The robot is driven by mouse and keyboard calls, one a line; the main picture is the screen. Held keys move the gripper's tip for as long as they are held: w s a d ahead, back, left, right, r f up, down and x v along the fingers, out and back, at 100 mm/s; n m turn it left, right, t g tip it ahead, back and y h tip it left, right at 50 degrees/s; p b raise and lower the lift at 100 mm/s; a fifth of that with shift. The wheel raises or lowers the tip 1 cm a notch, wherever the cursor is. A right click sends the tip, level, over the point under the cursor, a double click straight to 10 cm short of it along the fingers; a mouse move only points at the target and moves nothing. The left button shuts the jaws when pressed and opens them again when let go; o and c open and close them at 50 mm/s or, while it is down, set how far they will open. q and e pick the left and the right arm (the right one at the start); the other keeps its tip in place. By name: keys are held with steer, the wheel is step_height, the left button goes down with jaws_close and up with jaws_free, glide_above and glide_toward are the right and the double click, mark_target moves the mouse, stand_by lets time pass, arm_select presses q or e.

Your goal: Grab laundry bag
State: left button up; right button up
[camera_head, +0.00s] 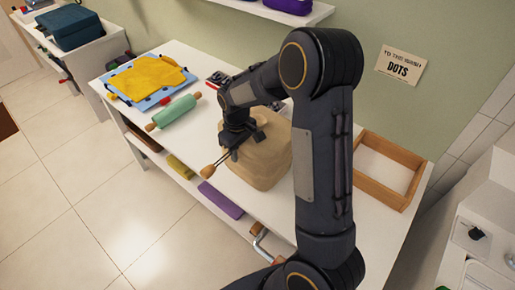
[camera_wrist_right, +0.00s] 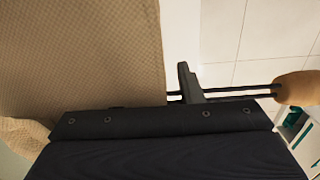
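The laundry bag (camera_head: 268,158) is a rounded tan cloth bag standing on the white shelf top. Its weave fills the left of the right wrist view (camera_wrist_right: 80,55). Two dark cords run out from it to a wooden toggle (camera_head: 207,171), which also shows in the right wrist view (camera_wrist_right: 298,88). My right gripper (camera_head: 231,146) is at the bag's left side, by the cords. One finger (camera_wrist_right: 188,82) shows across the cords; the other is hidden, so I cannot tell whether they are gripped. My left gripper is not in view.
A green rolling pin (camera_head: 174,112) and a yellow cloth (camera_head: 150,76) on a blue board lie left of the bag. An empty wooden tray (camera_head: 366,190) is at its right. A lower shelf holds rolled cloths. The floor at left is clear.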

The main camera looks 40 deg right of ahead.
steer(key=shift+f, duration=0.65)
jaws_close()
steer(key=shift+w+r, duration=0.1)
stand_by(0.8)
